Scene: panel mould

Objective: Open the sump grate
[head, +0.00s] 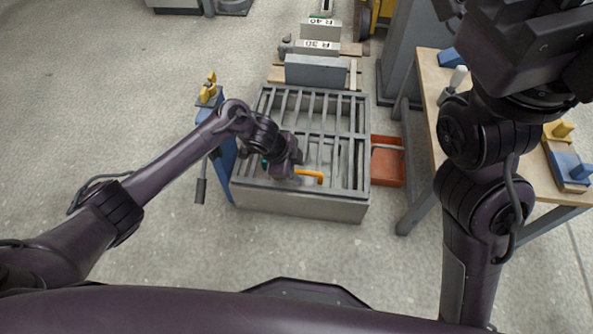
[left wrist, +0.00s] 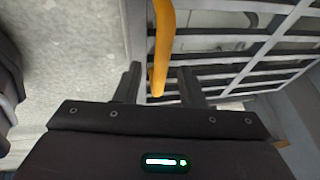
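The sump grate (head: 322,130) is a grey barred grid lying flat on top of a grey box-like sump (head: 300,205). Its bars also show in the left wrist view (left wrist: 230,45). A yellow handle (head: 312,175) is at the grate's near side. My left gripper (head: 296,172) is over the near left part of the grate, at the handle's left end. In the left wrist view the two fingers are apart, with the yellow handle (left wrist: 160,55) between them and gaps visible on both sides. My right arm is raised at the right; its fingertips are out of view.
A blue stand with a yellow top (head: 209,90) is left of the sump. A red box (head: 387,162) stands close on its right. A wooden-topped workbench (head: 432,80) is further right. Blocks marked R 30 (head: 320,45) stand behind.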

